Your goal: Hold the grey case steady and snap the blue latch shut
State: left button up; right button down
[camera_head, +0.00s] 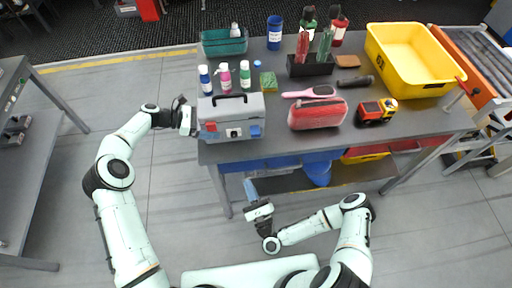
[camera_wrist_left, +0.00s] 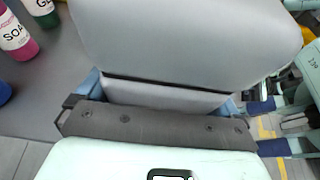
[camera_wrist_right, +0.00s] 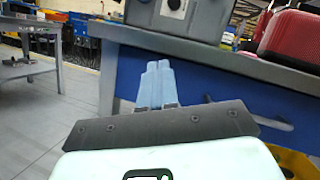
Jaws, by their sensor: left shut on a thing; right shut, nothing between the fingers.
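The grey case (camera_head: 231,110) stands upright on the near left corner of the table, its dark handle on top. Blue latch parts show low on its front, at the left (camera_head: 211,134) and right (camera_head: 256,131); I cannot tell from here how each is seated. My left gripper (camera_head: 193,119) is shut on the case's left side; the case (camera_wrist_left: 185,40) fills its wrist view. My right gripper (camera_head: 250,187) is shut and empty, in front of and below the table edge. Its closed blue fingers (camera_wrist_right: 155,85) point toward the case, apart from it.
A yellow bin (camera_head: 410,88) stands at the right. The floor before the table is clear.

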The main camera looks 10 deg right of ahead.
jog(key=d+r+m+t+h, duration=0.1)
jog(key=m+h, duration=0.1)
jog(key=d+r+m+t+h, duration=0.1)
jog(key=m+h, duration=0.1)
jog(key=m, duration=0.1)
jog(key=s+d+r+m+t+h, duration=0.1)
jog(key=m, duration=0.2)
jog(key=shift+d+h, duration=0.3)
jog(key=shift+h, duration=0.1)
jog(key=shift+r, duration=0.1)
send_near(254, 132)
jog(key=w+f, duration=0.1)
jog(key=w, duration=0.1)
jog(key=w+f, duration=0.1)
jog(key=w, duration=0.1)
jog(key=shift+f, duration=0.1)
jog(key=shift+w+r, duration=0.15)
jog(key=shift+r, duration=0.7)
jog(key=shift+w+r, duration=0.15)
jog(key=shift+r, duration=0.7)
jog(key=shift+s+r+g, duration=0.15)
jog(key=shift+r+g, duration=0.45)
